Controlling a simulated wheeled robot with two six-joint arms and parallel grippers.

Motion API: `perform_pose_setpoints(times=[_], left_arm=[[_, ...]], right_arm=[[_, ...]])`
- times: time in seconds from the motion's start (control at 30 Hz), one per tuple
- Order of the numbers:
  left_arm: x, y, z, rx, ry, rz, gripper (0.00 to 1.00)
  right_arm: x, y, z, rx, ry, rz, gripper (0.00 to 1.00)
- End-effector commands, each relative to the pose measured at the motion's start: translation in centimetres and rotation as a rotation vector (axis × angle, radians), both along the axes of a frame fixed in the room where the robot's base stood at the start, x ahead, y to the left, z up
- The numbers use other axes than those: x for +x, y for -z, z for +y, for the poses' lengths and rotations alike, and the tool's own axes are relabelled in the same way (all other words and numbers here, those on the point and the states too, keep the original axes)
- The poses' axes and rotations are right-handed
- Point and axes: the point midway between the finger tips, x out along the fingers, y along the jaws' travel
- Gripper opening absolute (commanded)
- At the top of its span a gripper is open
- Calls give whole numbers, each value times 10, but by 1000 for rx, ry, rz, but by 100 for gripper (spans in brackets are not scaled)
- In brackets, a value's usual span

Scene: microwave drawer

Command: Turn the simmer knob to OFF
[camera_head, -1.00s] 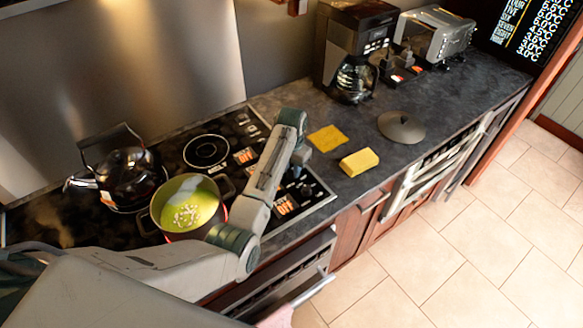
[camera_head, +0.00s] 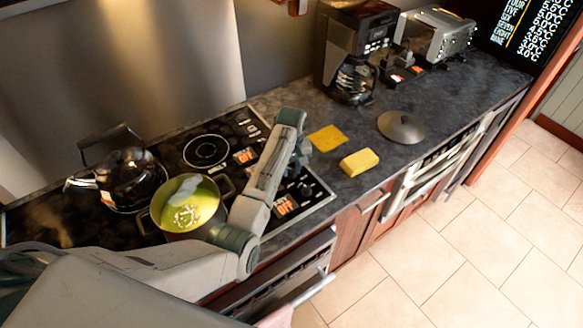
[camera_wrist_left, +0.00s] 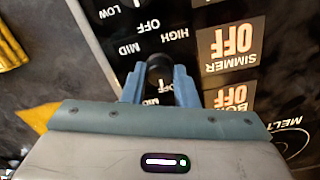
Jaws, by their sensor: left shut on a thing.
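In the left wrist view a black round knob (camera_wrist_left: 158,68) stands between the two blue fingers of my left gripper (camera_wrist_left: 160,84), which are shut on it. The printing around it reads upside down, with OFF, MID and HIGH. A panel beside it, the simmer display (camera_wrist_left: 230,47), reads SIMMER OFF in orange. A second panel below it also reads OFF and is partly hidden by the gripper. In the head view my left gripper (camera_head: 297,165) reaches down over the stove's control strip and hides the held knob.
A pot of green soup (camera_head: 188,208) and a black kettle (camera_head: 125,180) stand on the cooktop. A yellow sponge (camera_head: 359,162), a yellow cloth (camera_head: 326,138) and a grey lid (camera_head: 401,126) lie on the counter to the right. A coffee maker (camera_head: 350,50) stands behind.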

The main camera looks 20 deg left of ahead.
Motion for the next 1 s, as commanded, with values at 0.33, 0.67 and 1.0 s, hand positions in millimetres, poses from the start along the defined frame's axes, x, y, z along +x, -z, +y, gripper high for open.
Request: perform_pose_setpoints(times=[0.33,0.67,1.0], left_arm=[[1,-1,0,0,-97,-2,4],[1,-1,0,1,-107,-3,4],[1,-1,0,0,-106,-2,48]], right_arm=[[0,0,3,3,1,0,36],[0,0,5,6,1,-1,36],[0,0,5,5,1,-1,36]])
